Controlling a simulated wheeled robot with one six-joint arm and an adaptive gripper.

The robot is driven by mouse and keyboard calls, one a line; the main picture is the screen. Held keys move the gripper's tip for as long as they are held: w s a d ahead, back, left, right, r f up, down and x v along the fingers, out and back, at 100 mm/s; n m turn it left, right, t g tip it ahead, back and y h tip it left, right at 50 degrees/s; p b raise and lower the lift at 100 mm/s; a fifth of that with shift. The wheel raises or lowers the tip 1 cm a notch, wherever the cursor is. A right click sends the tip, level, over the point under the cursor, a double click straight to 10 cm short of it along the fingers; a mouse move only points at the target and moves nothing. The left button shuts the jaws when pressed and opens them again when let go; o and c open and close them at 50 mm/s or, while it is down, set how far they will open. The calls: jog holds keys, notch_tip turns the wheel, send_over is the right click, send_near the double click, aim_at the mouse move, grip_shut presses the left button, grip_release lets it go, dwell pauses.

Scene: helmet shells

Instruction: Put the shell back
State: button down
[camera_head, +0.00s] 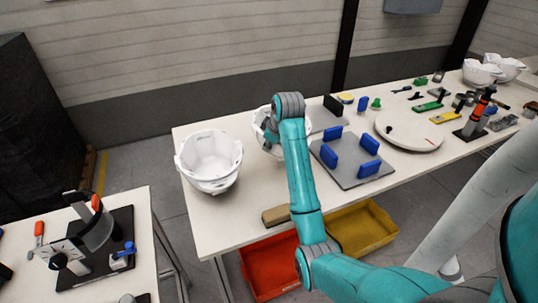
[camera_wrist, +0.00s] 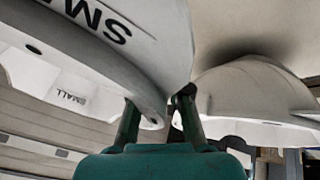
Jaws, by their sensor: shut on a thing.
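One white helmet shell (camera_head: 209,160) stands open side up on the left end of the table. A second white shell (camera_head: 262,121) is just to its right, partly hidden behind my arm. My gripper (camera_wrist: 158,112) is shut on the rim of a white shell marked SMALL (camera_wrist: 75,40), with one finger on each side of the rim in the wrist view. In the head view my gripper is mostly hidden by my arm, at the second shell. I cannot tell whether the held shell touches the table. Another white shell (camera_wrist: 255,95) shows at right in the wrist view.
A grey plate (camera_head: 345,178) with several blue blocks lies right of my arm. Beyond it are a round white disc (camera_head: 408,132) and assorted tools. More white shells (camera_head: 482,72) stand at the far right. Red (camera_head: 268,266) and yellow (camera_head: 362,232) bins are below the front edge.

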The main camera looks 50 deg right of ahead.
jog(key=shift+f, duration=2.15)
jog(key=c, duration=1.1)
grip_release()
